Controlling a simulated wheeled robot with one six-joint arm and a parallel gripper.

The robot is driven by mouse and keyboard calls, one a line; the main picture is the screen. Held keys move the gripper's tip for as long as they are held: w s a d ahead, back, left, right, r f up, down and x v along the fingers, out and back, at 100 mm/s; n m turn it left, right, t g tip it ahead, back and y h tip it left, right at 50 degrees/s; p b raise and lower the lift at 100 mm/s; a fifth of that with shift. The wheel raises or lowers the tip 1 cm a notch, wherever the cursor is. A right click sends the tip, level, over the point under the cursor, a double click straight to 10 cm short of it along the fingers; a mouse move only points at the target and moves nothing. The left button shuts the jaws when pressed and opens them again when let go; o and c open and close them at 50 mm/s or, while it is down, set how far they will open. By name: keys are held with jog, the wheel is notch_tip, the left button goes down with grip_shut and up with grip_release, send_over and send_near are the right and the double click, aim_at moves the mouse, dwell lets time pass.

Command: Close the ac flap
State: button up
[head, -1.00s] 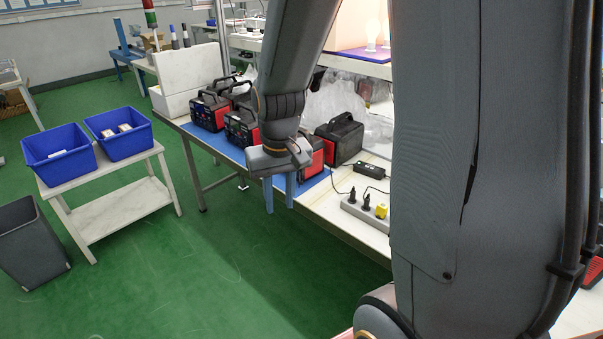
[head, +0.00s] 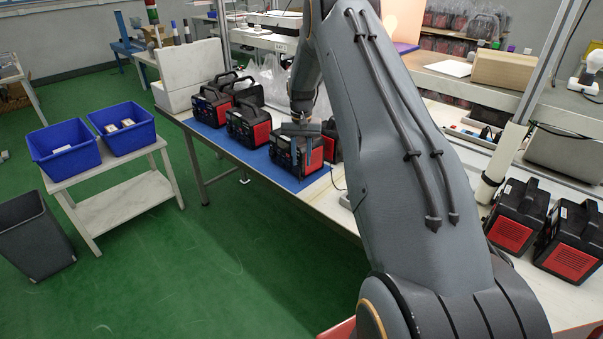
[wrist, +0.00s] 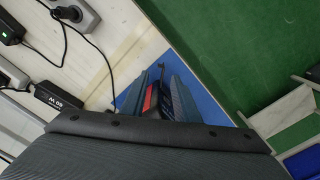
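The front power station (head: 315,154), black with red panels, stands on a blue mat (head: 289,182) on the workbench. My gripper (head: 301,155) points down in front of it, its fingers overlapping its face in the head view. The wrist view shows the two blue-grey fingers of my gripper (wrist: 163,80) apart, with part of the black and red unit (wrist: 149,102) seen between them. No object is gripped. I cannot make out the ac flap or its position; the fingers and gripper body hide part of the face. Contact cannot be told.
More power stations (head: 248,125) stand behind on the mat. A power strip (wrist: 75,14), cables and a black adapter (wrist: 58,95) lie beside the mat. Two further units (head: 517,215) stand at right. Blue bins (head: 63,153) on a side table are left. Green floor between is clear.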

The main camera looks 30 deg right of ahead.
jog(key=shift+f+p, duration=1.25)
jog(key=shift+f, duration=2.25)
jog(key=shift+c, duration=0.4)
grip_shut()
